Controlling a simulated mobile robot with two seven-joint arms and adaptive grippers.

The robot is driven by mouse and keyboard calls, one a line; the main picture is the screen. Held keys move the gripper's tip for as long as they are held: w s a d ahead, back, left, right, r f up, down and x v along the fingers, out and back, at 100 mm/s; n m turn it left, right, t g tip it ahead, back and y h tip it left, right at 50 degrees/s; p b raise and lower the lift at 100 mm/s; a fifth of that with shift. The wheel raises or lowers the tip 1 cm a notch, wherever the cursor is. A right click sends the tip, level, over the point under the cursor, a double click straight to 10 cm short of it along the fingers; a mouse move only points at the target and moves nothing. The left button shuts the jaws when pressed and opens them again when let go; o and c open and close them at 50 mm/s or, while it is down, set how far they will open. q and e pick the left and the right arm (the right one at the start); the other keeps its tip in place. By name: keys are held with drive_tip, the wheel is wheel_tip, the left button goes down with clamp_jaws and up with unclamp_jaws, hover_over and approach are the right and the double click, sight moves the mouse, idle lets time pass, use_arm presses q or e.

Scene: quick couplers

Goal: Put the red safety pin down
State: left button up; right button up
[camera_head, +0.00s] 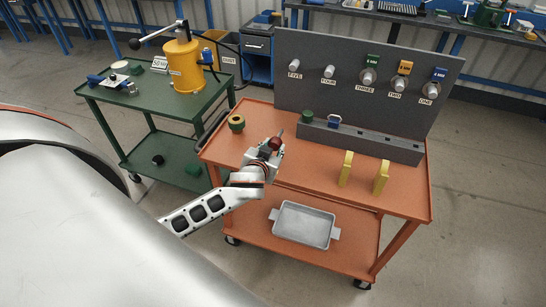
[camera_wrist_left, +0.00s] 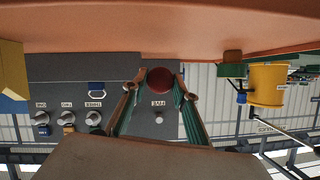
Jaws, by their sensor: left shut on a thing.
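The red safety pin (camera_head: 279,136) is held up by my left gripper (camera_head: 268,148) above the orange cart. In the left wrist view its dark red round end (camera_wrist_left: 160,79) shows between the two fingertips (camera_wrist_left: 157,88); the rest of it is hidden. The left gripper is shut on it. The pin looks apart from the cart top, but the height is hard to tell. My right gripper is not in view.
The cart top's front left is clear. A green cart (camera_head: 165,97) stands left.

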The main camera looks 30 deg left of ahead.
use_arm(q)
drive_tip(key=shift+f+b, duration=0.3)
drive_tip(key=shift+f, duration=1.65)
drive_tip(key=shift+f, duration=0.15)
drive_tip(key=o, duration=1.2)
drive_tip(key=shift+o, duration=0.2)
drive_tip(key=v, duration=1.2)
drive_tip(key=s+d+f+m+g+h, duration=0.2)
drive_tip(key=s+d+f+m+h, duration=0.3)
drive_tip(key=s+d+f, duration=0.8)
wheel_tip(320, 180, down, 3)
drive_tip(key=shift+s+d+r+m+h, duration=0.25)
drive_tip(key=shift+d+m+h, duration=0.05)
drive_tip(key=shift+h, duration=0.7)
